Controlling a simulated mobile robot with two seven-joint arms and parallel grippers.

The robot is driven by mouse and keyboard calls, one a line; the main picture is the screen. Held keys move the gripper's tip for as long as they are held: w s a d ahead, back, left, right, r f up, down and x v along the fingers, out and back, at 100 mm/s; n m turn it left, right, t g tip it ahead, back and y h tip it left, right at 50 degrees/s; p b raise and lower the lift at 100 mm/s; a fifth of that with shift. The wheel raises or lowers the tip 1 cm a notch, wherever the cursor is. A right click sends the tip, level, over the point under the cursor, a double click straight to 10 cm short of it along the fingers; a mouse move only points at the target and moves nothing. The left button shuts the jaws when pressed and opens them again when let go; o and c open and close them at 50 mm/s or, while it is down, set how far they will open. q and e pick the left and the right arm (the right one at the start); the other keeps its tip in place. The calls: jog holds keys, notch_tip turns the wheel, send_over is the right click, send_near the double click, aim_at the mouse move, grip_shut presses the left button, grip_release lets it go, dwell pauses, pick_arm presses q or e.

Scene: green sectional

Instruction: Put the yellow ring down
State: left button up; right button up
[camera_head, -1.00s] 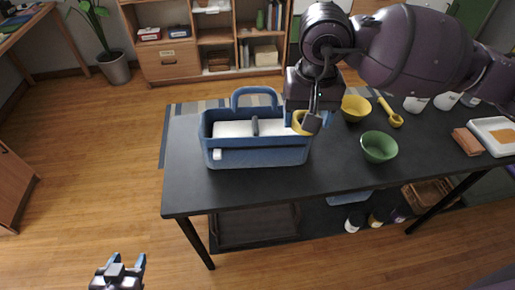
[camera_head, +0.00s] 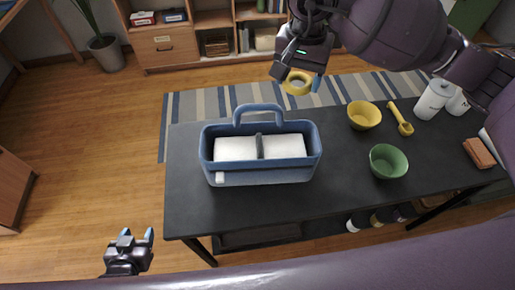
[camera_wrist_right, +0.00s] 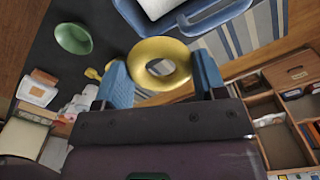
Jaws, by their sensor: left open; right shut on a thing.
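The yellow ring (camera_head: 298,83) is held between the blue-tipped fingers of my right gripper (camera_head: 298,80). In the right wrist view the ring (camera_wrist_right: 160,64) sits between the two blue fingers, its hole facing the camera. The gripper is up and behind the blue caddy, above the table's far side, and the ring touches nothing else that I can see. My left gripper (camera_head: 135,240) is open and empty at the lower left, off the table's front left corner.
The blue caddy (camera_head: 262,177) with white contents stands on the dark table (camera_head: 345,185). A yellow bowl (camera_head: 364,115), a green bowl (camera_head: 388,161), a yellow spoon-like tool (camera_head: 401,120), a white canister (camera_head: 433,99) and a brown block (camera_head: 479,152) stand to its right. The table's left front is clear.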

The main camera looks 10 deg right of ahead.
send_over(287, 145)
notch_tip(287, 145, down, 14)
jog(key=shift+s+f, duration=0.1)
jog(key=shift+f, duration=2.8)
jog(key=shift+f+b, duration=0.5)
jog(key=shift+f, duration=0.1)
jog(key=o, duration=0.9)
jog(key=shift+o, duration=0.2)
jog(key=shift+r, duration=0.1)
